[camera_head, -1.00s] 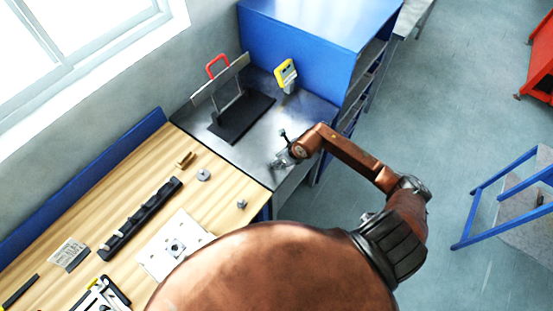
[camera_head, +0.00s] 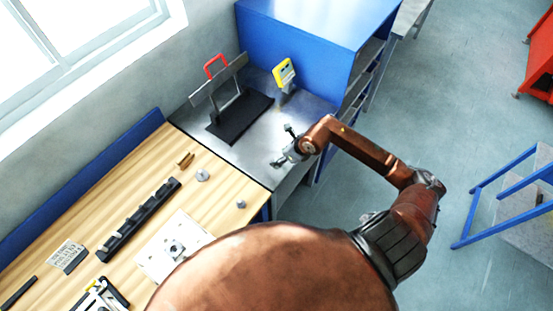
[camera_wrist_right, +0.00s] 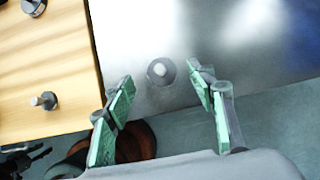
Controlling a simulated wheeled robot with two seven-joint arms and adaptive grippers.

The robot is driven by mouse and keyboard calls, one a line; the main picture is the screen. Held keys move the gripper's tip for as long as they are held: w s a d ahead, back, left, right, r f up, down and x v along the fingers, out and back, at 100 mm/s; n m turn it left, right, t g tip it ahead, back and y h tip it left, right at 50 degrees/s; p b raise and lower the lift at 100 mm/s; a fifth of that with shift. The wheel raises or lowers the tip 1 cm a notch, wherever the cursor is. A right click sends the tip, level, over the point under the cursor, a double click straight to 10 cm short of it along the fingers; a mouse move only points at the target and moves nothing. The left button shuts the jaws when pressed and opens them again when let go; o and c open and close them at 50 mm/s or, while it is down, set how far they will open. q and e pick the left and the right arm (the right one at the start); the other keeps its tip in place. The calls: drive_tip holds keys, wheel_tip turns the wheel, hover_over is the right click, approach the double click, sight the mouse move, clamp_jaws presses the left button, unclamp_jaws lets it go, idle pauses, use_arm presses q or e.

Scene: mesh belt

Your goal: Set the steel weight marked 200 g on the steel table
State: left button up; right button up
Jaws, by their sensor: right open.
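A steel weight (camera_wrist_right: 161,71) with a pale round knob stands upright on the steel table (camera_head: 259,143); the table also shows in the right wrist view (camera_wrist_right: 225,35). My right gripper (camera_head: 283,147) is over the table's front edge. In the right wrist view its open fingers (camera_wrist_right: 159,78) are apart on either side of the weight, with nothing held. In the head view I cannot make out this weight by the gripper. Two other weights, one larger (camera_head: 202,175) and one smaller (camera_head: 241,203), stand on the wooden bench. No mark is readable. My left gripper is not in view.
A black stand (camera_head: 240,117) with a red handle and a yellow device (camera_head: 284,74) are at the back of the steel table. A blue cabinet (camera_head: 300,45) borders it. The wooden bench (camera_head: 215,205) holds a black rack (camera_head: 140,218) and a white plate (camera_head: 172,247).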

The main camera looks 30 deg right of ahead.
drive_tip(key=v, duration=0.6)
drive_tip(key=shift+s+r+b, duration=0.15)
drive_tip(key=shift+r+b, duration=0.15)
